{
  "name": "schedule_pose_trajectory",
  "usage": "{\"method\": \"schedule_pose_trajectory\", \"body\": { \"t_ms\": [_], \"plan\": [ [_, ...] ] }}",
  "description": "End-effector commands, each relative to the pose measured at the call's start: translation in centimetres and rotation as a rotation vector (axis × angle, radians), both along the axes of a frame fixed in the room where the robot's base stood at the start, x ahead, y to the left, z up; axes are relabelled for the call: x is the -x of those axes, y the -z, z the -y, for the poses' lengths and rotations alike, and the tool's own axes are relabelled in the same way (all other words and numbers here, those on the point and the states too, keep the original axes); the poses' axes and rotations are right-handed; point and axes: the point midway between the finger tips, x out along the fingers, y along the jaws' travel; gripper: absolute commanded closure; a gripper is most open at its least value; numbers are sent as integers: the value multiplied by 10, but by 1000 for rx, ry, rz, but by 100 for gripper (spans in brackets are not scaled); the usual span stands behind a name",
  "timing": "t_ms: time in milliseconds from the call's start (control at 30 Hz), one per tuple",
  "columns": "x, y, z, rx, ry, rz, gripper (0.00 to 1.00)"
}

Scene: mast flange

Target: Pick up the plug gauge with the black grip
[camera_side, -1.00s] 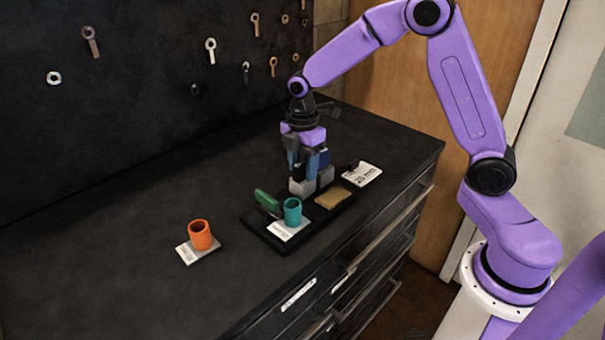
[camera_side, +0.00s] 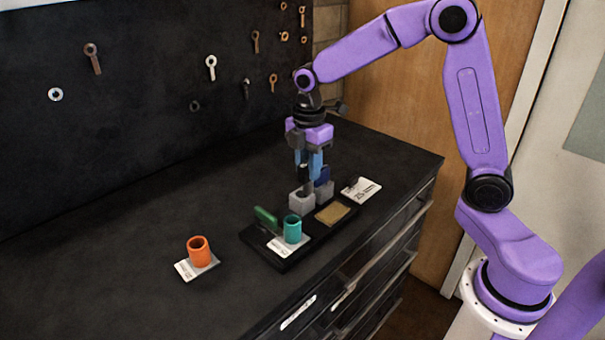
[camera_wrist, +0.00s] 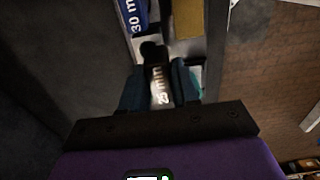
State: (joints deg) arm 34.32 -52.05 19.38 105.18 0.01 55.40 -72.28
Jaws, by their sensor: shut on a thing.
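The plug gauge with the black grip (camera_wrist: 150,50) is between my gripper's fingers in the wrist view, its silver barrel with "mm" lettering facing the camera. My gripper (camera_side: 308,172) is shut on it, just above the grey holder blocks (camera_side: 301,201) on the black tray (camera_side: 276,262). In the wrist view my gripper (camera_wrist: 158,88) shows a finger on each side of the gauge. In the side view the fingers mostly hide the gauge. I cannot tell whether its lower end is clear of the block.
A blue gauge marked 30 mm (camera_wrist: 135,15) stands close beside. A green piece (camera_side: 265,216), a teal ring (camera_side: 292,229) and a tan pad (camera_side: 332,213) are on the tray. A white card (camera_side: 361,190) lies behind; an orange ring (camera_side: 199,252) stands left.

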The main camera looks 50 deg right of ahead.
Motion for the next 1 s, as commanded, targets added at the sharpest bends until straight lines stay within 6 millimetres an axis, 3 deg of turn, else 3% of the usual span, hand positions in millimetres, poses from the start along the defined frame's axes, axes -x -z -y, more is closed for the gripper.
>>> {"method": "schedule_pose_trajectory", "body": {
  "t_ms": [233, 600, 833, 1000],
  "plan": [
    [36, -43, 2, -2, -2, 6, 100],
    [100, -69, 7, -1, -2, 3, 100],
    [117, -76, 8, 0, -1, 0, 100],
    [112, -75, 9, 18, 0, -27, 100]
  ]
}}
